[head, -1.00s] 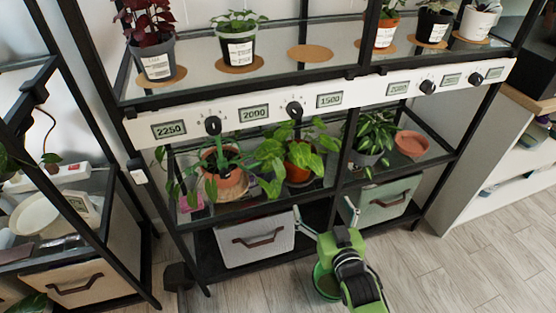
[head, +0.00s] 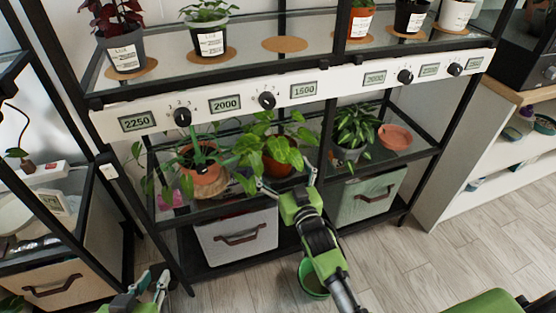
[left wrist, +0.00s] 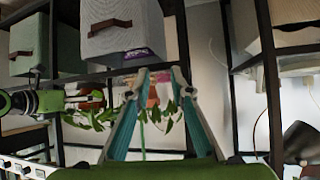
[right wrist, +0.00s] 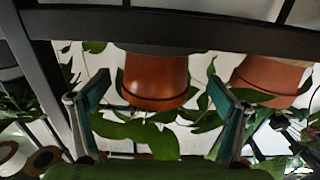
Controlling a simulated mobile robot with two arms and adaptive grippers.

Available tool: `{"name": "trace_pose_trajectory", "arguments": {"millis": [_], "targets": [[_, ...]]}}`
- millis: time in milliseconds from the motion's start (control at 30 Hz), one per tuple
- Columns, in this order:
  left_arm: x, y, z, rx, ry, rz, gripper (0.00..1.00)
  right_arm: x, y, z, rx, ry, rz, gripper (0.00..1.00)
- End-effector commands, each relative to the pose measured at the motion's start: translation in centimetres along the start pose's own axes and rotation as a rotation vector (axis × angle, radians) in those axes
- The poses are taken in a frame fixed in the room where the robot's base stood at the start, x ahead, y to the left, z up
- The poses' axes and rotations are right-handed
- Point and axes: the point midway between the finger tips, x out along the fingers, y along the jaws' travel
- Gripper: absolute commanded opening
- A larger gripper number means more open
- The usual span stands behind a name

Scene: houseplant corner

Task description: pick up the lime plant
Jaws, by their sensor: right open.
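The lime plant (head: 282,150), with bright yellow-green leaves in a terracotta pot, stands on the middle shelf of the black rack. Its pot (right wrist: 155,82) shows upside down between the fingers in the right wrist view, beyond the fingertips and apart from them. My right gripper (head: 286,178) is open and empty at the shelf's front edge, just in front of this pot. Leaves partly hide the pot. My left gripper (head: 151,283) is low at the front left, away from the plant. Its fingers (left wrist: 161,72) stand apart in the left wrist view with nothing held.
Another terracotta-potted plant (head: 208,180) stands close on the left. A white panel with knobs (head: 225,104) runs above. A grey bin (head: 238,237) sits below.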

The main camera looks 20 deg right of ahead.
Motion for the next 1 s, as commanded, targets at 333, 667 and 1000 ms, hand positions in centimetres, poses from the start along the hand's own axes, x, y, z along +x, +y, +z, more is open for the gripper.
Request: {"name": "trace_pose_trajectory", "arguments": {"millis": [333, 667, 1000], "targets": [[0.4, 0.7, -4.8, 0.001, 0.215, 0.013, 0.21, 2.4, 0.4, 0.0, -0.002, 0.002, 0.000, 0.91], [-0.8, 1.3, -10.1, 0.000, 0.455, 0.027, 0.21, 5.1, 0.5, -0.1, 0.000, 0.000, 0.000, 0.91], [-1.0, 1.4, -10.6, 0.000, 0.473, 0.028, 0.21, 5.3, 0.5, -0.2, 0.000, -0.001, 0.000, 0.80]]}}
